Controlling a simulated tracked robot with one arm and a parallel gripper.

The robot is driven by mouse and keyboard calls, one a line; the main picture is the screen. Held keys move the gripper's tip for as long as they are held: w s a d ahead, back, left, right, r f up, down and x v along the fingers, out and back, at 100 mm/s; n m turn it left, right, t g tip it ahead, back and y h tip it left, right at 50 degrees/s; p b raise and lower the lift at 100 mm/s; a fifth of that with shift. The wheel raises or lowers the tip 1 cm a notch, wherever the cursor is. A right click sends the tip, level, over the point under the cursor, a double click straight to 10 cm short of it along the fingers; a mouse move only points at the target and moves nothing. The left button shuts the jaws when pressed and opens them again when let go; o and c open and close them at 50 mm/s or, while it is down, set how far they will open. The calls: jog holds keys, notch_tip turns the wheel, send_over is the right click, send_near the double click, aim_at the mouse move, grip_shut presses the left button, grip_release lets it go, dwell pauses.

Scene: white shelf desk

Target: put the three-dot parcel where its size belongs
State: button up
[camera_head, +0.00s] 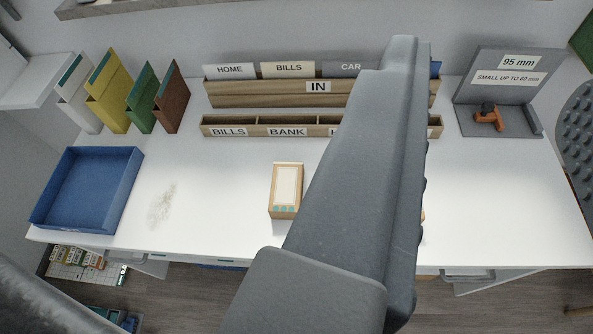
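A small tan parcel (285,185) with a pale top lies on the white desk, just left of my arm. Its near face carries small teal dots; I count three. A grey stand (508,75) at the back right bears the signs "95 mm" and "SMALL UP TO 60 mm", with an orange and black sliding piece (488,117) on its base. My grey arm crosses the middle of the view and covers part of the desk. No gripper fingers show. A sliver of something tan shows at the arm's right edge, mostly hidden.
A blue tray (135,180) stands at the left. Several coloured folders (108,90) stand behind it. A wooden rack (265,94) labelled "IN" and a divided box (232,120) labelled "BILLS" and "BANK" line the back. The desk (510,200) is clear at right.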

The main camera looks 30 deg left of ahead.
jog(key=shift+w, duration=0.15)
jog(key=o, duration=1.3)
jog(key=w+f, duration=0.1)
jog(key=w+a+f, duration=0.1)
jog(key=f, duration=0.1)
jog(key=shift+w, duration=0.2)
jog(key=shift+c, duration=0.2)
jog(key=n+g+y+b, duration=0.1)
jog(key=n+g+y, duration=0.2)
jog(key=g, duration=0.2)
send_over(286, 189)
jog(key=s+d, duration=0.3)
jog(key=s, duration=0.6)
notch_tip(286, 189, down, 44)
jog(key=b+x, duration=0.2)
jog(key=x, duration=0.6)
jog(key=shift+w+a+f, duration=0.15)
jog(key=shift+a, duration=0.05)
jog(key=x, duration=0.2)
jog(key=b+x, duration=0.1)
jog(key=x, duration=0.1)
jog(key=shift+f, duration=0.35)
jog(key=shift+w+a+f+b, duration=0.1)
jog(key=shift+w+f+b, duration=0.15)
jog(key=shift+b, duration=0.1)
